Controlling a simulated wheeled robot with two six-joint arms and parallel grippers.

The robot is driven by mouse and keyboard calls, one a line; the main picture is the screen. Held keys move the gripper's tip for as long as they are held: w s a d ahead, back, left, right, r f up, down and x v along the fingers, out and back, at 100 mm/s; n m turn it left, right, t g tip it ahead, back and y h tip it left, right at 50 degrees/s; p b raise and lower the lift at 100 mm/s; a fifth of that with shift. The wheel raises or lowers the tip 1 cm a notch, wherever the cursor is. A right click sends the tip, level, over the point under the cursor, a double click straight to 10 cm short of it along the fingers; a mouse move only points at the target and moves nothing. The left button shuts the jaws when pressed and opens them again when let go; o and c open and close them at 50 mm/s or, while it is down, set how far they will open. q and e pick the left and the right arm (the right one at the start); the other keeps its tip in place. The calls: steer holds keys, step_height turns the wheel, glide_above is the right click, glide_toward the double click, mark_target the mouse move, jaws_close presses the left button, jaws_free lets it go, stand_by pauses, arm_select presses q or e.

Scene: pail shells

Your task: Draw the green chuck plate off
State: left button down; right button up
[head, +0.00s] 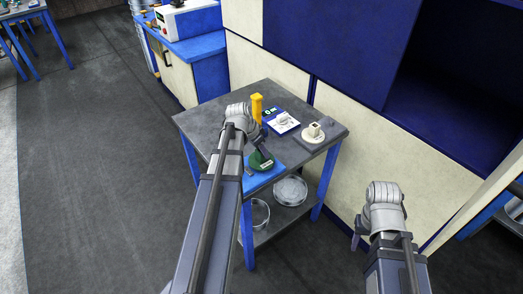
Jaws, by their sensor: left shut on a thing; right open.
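The green chuck plate (260,165) is a dark green disc over a blue base (258,182) near the front of the grey table. My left gripper (262,151) reaches over the table and is shut on the green chuck plate from above. Its dark fingers hide part of the plate. I cannot tell whether the plate touches the blue base. My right gripper (357,238) is open and empty, low to the right of the table and away from it.
The small grey table (205,118) also holds a yellow upright block (257,108), a white and blue panel (284,121) and a cream knob piece (314,131). Round metal pans (290,190) sit on its lower shelf. A cabinet wall (355,150) stands close behind.

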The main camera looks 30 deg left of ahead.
arm_select(q)
steer(key=shift+r+p, duration=2.2)
steer(key=shift+r, duration=0.3)
